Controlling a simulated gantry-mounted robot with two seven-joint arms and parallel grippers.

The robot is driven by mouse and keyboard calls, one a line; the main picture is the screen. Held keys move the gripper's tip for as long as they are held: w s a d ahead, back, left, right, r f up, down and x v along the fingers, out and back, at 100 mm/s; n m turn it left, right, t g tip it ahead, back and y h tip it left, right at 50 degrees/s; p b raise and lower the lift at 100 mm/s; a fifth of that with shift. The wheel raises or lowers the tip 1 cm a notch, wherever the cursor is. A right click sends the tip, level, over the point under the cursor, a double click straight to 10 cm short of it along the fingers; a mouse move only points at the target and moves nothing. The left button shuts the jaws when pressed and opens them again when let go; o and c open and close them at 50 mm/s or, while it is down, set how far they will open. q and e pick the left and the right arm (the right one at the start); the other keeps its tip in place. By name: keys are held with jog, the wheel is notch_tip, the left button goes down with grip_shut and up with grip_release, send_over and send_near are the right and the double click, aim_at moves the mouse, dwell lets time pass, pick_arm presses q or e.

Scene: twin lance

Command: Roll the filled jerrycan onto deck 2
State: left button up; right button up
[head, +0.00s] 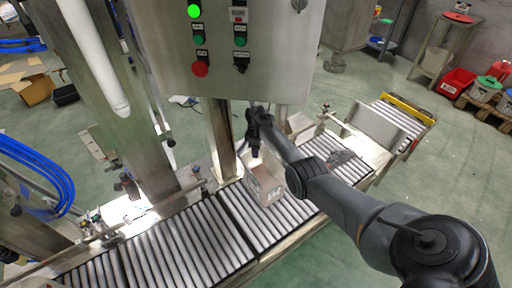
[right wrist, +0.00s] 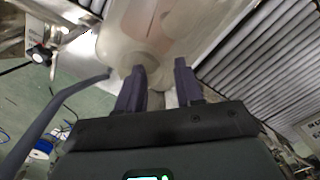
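The jerrycan (head: 265,188) is a pale, pinkish translucent container with a printed label. It stands on the roller conveyor (head: 226,222), beside a steel post. My right gripper (head: 256,152) is at its top, reaching down from above. In the right wrist view the pale jerrycan body (right wrist: 150,32) fills the top middle. The right gripper's two dark fingers (right wrist: 161,72) are apart and close against it, with a pale part showing between them; firm contact cannot be told. No marking shows which rollers are deck 2. My left gripper is not in view.
A control box (head: 250,75) with a lit green lamp and buttons hangs above the conveyor. More rollers (head: 345,160) run right of the jerrycan, partly behind my arm. A far roller section (head: 400,115) has a yellow end bar (head: 407,106). Blue hoses (head: 45,180) are at left.

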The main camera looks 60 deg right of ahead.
jog(key=shift+f+b, duration=0.4)
jog(key=shift+f, duration=0.6)
grip_shut()
dwell(0.8)
